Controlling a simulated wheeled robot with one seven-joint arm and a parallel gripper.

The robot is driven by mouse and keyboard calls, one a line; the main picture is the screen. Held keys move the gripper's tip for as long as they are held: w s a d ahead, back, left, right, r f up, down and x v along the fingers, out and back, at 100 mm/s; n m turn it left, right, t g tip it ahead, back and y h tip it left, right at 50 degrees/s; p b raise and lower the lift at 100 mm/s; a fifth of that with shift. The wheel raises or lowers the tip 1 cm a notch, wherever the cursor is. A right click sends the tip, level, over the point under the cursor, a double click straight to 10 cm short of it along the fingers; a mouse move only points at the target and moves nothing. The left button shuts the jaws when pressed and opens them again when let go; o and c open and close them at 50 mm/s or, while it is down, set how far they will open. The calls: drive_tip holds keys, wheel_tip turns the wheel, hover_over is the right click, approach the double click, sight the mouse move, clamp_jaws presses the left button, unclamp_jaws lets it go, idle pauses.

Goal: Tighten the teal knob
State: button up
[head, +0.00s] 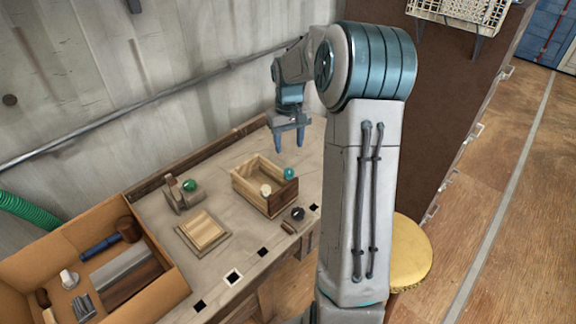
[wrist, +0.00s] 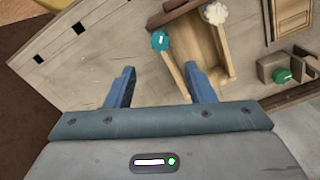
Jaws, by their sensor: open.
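The teal knob (head: 289,173) sits at the right end of a small open wooden box (head: 248,187) on the bench. In the wrist view the teal knob (wrist: 160,41) has a pale mark on its face and lies beyond my fingertips. My gripper (head: 290,142) is open and empty, pointing down above the far side of the box. Its two blue fingers (wrist: 163,84) also show in the wrist view, wide apart and clear of the knob. How the knob is seated on the box is too small to tell.
A cream knob (head: 266,190) is also at the box. A green knob (head: 190,185) is on a wooden bracket to the left, and a dark knob (head: 298,213) is near the front edge. A square wooden board (head: 203,231) and a tool tray (head: 178,287) lie further left.

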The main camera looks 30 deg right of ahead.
sight(289, 170)
wheel_tip(289, 170, down, 10)
drive_tip(key=shift+f+p, duration=0.1)
drive_tip(key=shift+p, duration=0.35)
drive_tip(key=c, duration=1)
drive_tip(key=shift+d, duration=0.15)
